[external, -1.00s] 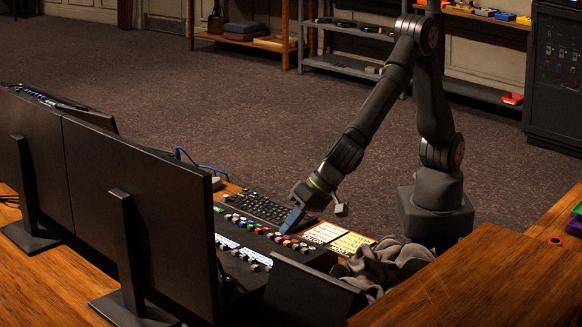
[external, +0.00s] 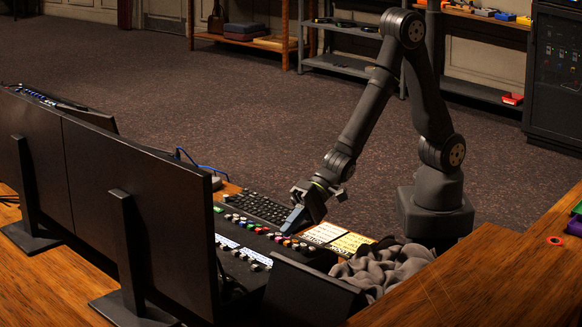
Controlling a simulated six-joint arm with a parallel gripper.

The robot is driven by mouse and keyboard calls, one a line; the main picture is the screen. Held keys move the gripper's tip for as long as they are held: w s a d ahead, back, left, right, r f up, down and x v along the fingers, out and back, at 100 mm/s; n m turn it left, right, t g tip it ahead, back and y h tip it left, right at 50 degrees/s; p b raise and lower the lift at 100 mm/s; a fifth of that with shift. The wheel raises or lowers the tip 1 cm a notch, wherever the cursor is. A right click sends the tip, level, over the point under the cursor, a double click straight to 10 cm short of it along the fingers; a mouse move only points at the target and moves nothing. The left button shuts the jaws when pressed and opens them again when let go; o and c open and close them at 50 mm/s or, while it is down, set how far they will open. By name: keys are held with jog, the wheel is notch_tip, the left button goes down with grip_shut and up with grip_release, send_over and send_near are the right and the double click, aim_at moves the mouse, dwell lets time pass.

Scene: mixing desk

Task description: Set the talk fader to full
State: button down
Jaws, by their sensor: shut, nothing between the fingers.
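The mixing desk (external: 240,262) lies on the table behind the monitors, with rows of coloured fader caps (external: 252,228) and lit label strips. Which cap is the talk fader cannot be told at this size. My gripper (external: 289,230) is shut and empty. It points down at the right part of the row of coloured caps, with its blue fingertips at or just above them. Whether it touches a cap cannot be told. The fingers hide part of the row.
Two dark monitors (external: 140,215) stand in front and hide part of the desk. A keyboard (external: 262,208) lies behind the desk. Paper notes (external: 340,238) and a crumpled grey cloth (external: 385,268) lie to the right, near a dark stand (external: 312,290).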

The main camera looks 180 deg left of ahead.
aim_at(258, 266)
jog(key=x, duration=0.9)
jog(key=shift+w+d+f, duration=0.1)
jog(key=shift+w+d, duration=0.1)
jog(key=shift+w, duration=0.1)
jog(key=shift+w+d, duration=1.65)
jog(key=shift+d, duration=0.05)
jog(key=v, duration=1)
